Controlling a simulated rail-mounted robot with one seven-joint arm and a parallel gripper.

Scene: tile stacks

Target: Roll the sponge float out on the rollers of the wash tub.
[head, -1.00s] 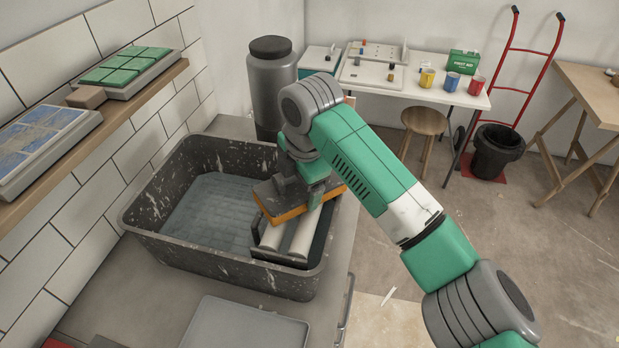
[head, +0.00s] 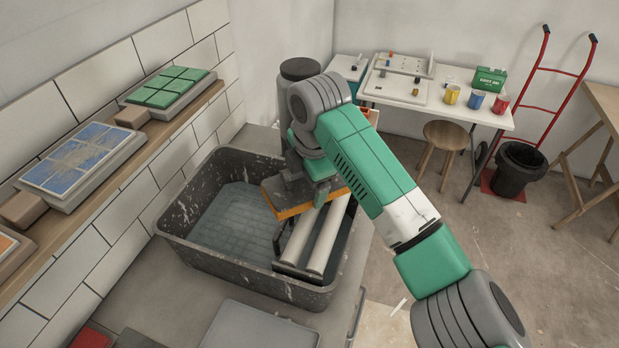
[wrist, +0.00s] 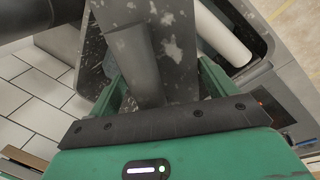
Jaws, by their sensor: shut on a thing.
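The wash tub (head: 178,243) is a dark grey speckled basin with water in it. Its pale rollers (head: 327,240) lie side by side on a dark rack at the tub's right side. The sponge float (head: 291,210) has an orange sponge under a grey back. It is over the far part of the rollers, somewhat tilted; whether it touches them I cannot tell. My gripper (head: 318,188) is shut on the float's handle, seen in the wrist view (wrist: 140,62) between the green fingers. The float's underside is hidden, and my arm covers part of the tub's right side.
A grey tray (head: 255,328) lies in front of the tub. A wooden shelf (head: 100,225) with tile boards runs along the left wall. A dark grey canister (head: 298,70) stands behind the tub.

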